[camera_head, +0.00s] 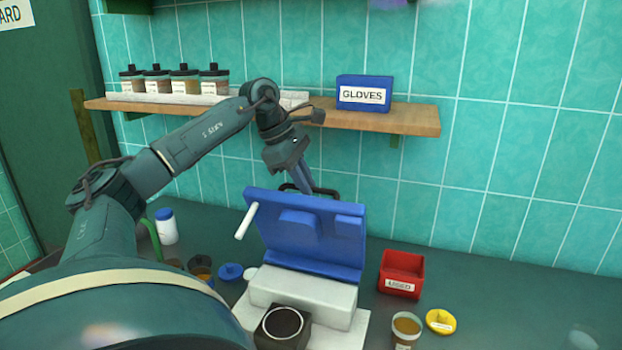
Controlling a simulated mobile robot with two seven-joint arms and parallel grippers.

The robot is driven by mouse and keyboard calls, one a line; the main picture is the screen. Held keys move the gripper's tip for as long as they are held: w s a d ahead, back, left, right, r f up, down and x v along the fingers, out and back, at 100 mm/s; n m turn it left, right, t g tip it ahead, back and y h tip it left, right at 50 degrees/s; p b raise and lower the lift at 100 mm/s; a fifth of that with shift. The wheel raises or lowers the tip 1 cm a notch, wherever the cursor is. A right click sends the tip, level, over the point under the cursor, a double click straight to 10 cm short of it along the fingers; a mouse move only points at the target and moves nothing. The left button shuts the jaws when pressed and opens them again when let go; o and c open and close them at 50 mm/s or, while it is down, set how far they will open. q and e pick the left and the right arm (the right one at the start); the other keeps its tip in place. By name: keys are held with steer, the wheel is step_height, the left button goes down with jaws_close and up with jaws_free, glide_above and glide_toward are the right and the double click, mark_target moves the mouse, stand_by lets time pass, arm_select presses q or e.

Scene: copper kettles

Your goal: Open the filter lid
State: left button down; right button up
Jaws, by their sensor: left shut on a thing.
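The blue filter lid (310,230) stands raised and nearly upright at the back of the white filter body (300,298). A white rod handle (246,220) sticks out from the lid's left side. My left gripper (309,190) reaches down from above and behind, and is shut on the lid at its top edge. Its fingertips are partly hidden behind the lid. A black square block with a pale ring (283,325) stands in front of the body. My right gripper is not in view.
A red "USED" bin (402,272), a cup of amber liquid (406,328) and a yellow lid (440,321) are to the right. A white bottle (167,230) and blue cap (231,272) are left. A shelf (410,117) holds jars and a gloves box (364,84).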

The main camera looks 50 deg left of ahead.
arm_select(q)
steer(key=shift+w+a+f, duration=0.2)
steer(key=shift+w+f, duration=0.2)
steer(key=shift+f, duration=0.05)
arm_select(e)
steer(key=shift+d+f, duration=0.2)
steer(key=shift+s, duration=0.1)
arm_select(q)
steer(key=c, duration=1.5)
jaws_free()
steer(key=shift+w+a, duration=0.1)
steer(key=shift+w, duration=0.05)
steer(key=shift+o, duration=0.2)
steer(key=shift+r, duration=0.2)
steer(key=shift+p, duration=0.3)
steer(key=p+v, duration=0.1)
steer(key=v, duration=0.6)
steer(key=shift+a+r, duration=0.1)
steer(key=shift+r, duration=0.3)
steer(key=v, duration=0.5)
steer(key=shift+s+a+r, duration=0.1)
steer(key=shift+s, duration=0.1)
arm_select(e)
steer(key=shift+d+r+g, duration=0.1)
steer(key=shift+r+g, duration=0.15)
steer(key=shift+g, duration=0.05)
